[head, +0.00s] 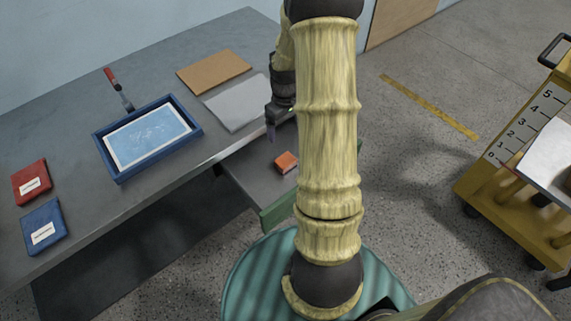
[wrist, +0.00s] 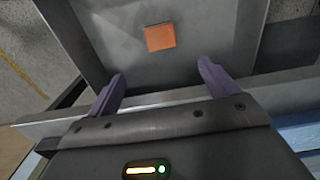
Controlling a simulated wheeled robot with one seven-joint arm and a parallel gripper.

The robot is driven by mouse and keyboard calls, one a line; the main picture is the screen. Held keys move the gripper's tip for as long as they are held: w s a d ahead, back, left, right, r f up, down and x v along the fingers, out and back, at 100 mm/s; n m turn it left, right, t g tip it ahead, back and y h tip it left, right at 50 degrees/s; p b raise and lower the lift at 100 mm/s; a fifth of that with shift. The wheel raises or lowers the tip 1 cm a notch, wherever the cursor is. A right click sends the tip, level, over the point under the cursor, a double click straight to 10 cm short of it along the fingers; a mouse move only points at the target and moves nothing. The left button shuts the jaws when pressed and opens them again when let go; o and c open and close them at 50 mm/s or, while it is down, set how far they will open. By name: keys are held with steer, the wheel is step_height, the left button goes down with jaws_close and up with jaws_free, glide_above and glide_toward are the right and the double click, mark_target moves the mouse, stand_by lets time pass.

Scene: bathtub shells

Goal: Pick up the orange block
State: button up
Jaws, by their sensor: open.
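The orange block (head: 286,162) lies on the grey surface of a lower shelf or open drawer (head: 252,180) below the workbench's front edge. In the wrist view the orange block (wrist: 160,37) sits beyond the fingertips, roughly midway between them and apart from both. My gripper (head: 272,125) is above and a little to the left of the block in the head view, near the bench edge. In the wrist view my gripper (wrist: 161,82) has its two purple fingers spread wide with nothing between them.
On the workbench (head: 60,110) lie a blue tray (head: 188,140) with a blue-and-white sheet, a red-handled tool (head: 112,80), a brown board (head: 213,70), a grey sheet (head: 238,103), a red box (head: 31,182) and a blue box (head: 44,227). A yellow cart (head: 480,195) stands right.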

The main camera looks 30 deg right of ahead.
glide_toward(286, 160)
step_height(286, 160, down, 5)
steer(key=shift+w+f, duration=0.1)
steer(key=shift+f, duration=0.05)
stand_by(0.4)
steer(key=shift+f, duration=2.65)
steer(key=c, duration=1.1)
